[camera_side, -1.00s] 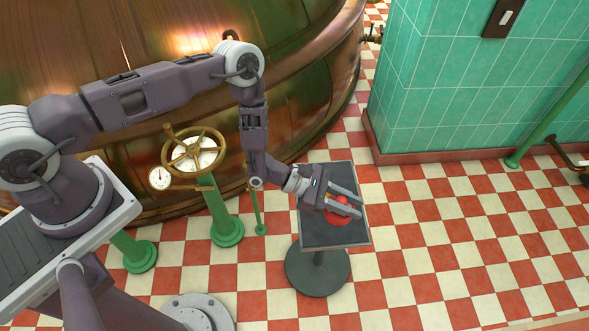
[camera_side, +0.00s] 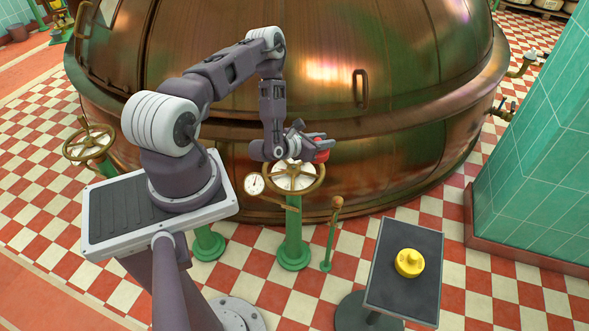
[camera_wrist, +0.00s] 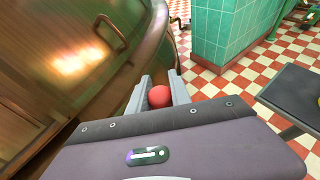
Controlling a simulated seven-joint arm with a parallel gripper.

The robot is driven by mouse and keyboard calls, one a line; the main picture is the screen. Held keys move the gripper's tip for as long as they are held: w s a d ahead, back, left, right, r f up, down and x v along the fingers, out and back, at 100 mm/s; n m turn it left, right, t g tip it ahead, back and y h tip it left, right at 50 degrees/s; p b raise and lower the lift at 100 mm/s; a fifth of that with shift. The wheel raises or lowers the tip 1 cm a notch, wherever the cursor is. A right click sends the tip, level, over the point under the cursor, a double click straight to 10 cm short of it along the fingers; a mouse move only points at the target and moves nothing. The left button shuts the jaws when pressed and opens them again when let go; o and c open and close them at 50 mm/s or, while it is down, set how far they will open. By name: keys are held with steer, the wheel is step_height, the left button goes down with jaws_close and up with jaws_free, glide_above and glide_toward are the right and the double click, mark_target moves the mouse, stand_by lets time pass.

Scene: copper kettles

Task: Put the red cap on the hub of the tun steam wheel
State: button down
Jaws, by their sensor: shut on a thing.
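My gripper (camera_side: 324,147) is shut on the red cap (camera_side: 322,155). In the wrist view the red cap (camera_wrist: 158,96) shows as a rounded red piece between the two fingers. The nearest wheel (camera_side: 293,178) has a brass rim and a pale face, on a green post with a gauge (camera_side: 254,185) at its left. In the side view my gripper points right and appears above the wheel's back right rim, with the cap held clear. The wheel is not in the wrist view.
A second brass wheel (camera_side: 90,143) stands further left. The big copper kettle (camera_side: 400,170) rises close behind my gripper. A short green post with a brown top (camera_side: 332,230) stands right of the wheel. A dark-topped stand (camera_side: 385,290) bears a yellow piece (camera_side: 409,262).

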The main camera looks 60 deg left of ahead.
mark_target(298, 165)
steer(key=s+a+n+g+y, duration=0.1)
steer(key=s+a+n+y, duration=0.15)
steer(key=s+a, duration=0.3)
steer(key=f, duration=0.9)
steer(key=shift+a+f, duration=0.15)
steer(key=shift+a, duration=0.2)
steer(key=shift+f, duration=0.1)
steer(key=c, duration=1.2)
jaws_free()
steer(key=shift+w, duration=0.1)
